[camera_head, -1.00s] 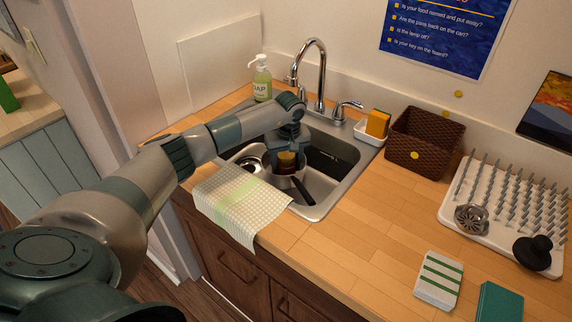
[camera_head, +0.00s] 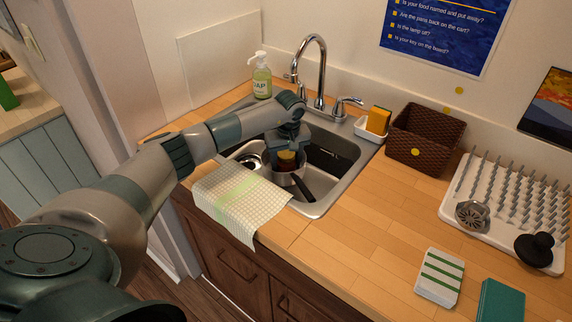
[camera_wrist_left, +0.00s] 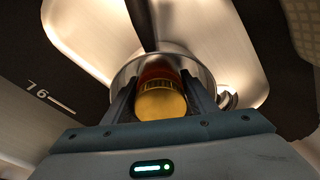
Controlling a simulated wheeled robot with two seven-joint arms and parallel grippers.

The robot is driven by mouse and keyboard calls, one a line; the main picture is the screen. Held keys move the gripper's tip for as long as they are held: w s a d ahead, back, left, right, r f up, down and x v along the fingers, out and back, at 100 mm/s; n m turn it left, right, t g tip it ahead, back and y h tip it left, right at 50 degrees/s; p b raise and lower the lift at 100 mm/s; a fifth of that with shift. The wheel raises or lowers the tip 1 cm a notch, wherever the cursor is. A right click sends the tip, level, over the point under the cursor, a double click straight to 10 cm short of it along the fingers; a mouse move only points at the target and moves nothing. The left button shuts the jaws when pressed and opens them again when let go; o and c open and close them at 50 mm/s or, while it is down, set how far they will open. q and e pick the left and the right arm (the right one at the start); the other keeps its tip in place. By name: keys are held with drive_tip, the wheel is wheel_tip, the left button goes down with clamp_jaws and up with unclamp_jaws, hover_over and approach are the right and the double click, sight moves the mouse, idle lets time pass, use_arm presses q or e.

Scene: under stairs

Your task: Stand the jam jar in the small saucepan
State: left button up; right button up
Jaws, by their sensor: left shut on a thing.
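The jam jar (camera_head: 287,158), with a yellow lid and dark red body, is between the fingers of my left gripper (camera_head: 289,152), which is shut on it. In the left wrist view the jar's yellow lid (camera_wrist_left: 160,104) lies between both fingers and within the round rim of the small saucepan (camera_wrist_left: 128,72). The saucepan (camera_head: 283,179) is a metal pan with a dark handle, in the sink. The jar looks upright; its base is hidden, so I cannot tell whether it touches the pan's bottom. My right gripper is out of view.
The steel sink (camera_head: 322,204) surrounds the pan, with the faucet (camera_head: 321,75) behind. A checked cloth (camera_head: 238,200) hangs over the front edge. A soap bottle (camera_head: 262,78), sponge (camera_head: 378,120), brown basket (camera_head: 425,142) and drying rack (camera_head: 506,200) stand around.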

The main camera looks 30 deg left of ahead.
use_arm(q)
drive_tip(key=shift+a+f+b, duration=0.1)
drive_tip(key=shift+f+b, duration=0.2)
drive_tip(key=shift+b, duration=0.05)
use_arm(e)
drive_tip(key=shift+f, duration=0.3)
use_arm(q)
drive_tip(key=o, duration=1.7)
drive_tip(key=shift+s, duration=0.1)
drive_tip(key=shift+f, duration=0.1)
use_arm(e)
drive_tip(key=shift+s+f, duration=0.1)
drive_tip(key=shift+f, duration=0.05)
use_arm(q)
drive_tip(key=shift+s+f, duration=0.1)
